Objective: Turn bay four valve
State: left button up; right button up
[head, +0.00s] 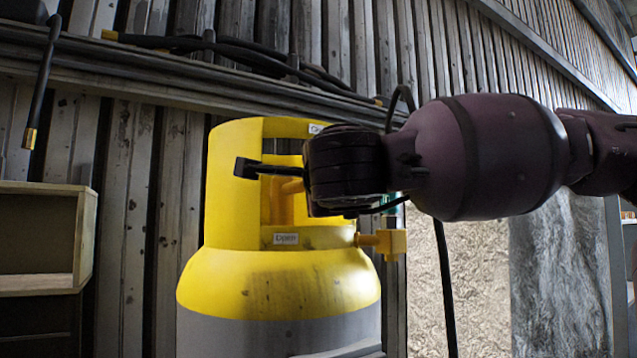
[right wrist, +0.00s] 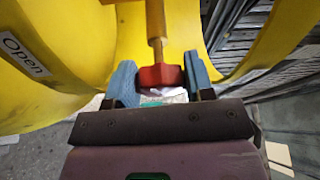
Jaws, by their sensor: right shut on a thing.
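A gas cylinder (head: 275,285) with a yellow top and collar and a grey body stands upright at the middle of the head view. Its yellow collar also shows in the right wrist view (right wrist: 55,85), with a label "Open" (right wrist: 24,52) at left. Inside the collar is a red valve handle (right wrist: 160,77) on a yellow stem (right wrist: 156,30). My right gripper (right wrist: 160,88) has its blue-padded fingers on either side of the red handle, shut on it. In the head view the right gripper (head: 258,169) reaches into the collar opening from the right; the handle is hidden there. My left gripper is out of view.
A yellow side fitting (head: 385,242) sticks out right of the collar. A label (head: 285,239) is on the collar's lower band. A wooden shelf box (head: 85,240) is at left. Dark hoses (head: 240,52) run along the corrugated wall behind; one cable hangs at left.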

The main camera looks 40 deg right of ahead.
dwell(0.3)
jog(key=o, duration=0.9)
jog(key=shift+s+a, duration=0.1)
jog(key=shift+s, duration=0.05)
jog(key=p+v, duration=0.1)
jog(key=v, duration=0.9)
jog(key=shift+s+a+f, duration=0.1)
jog(key=shift+s, duration=0.1)
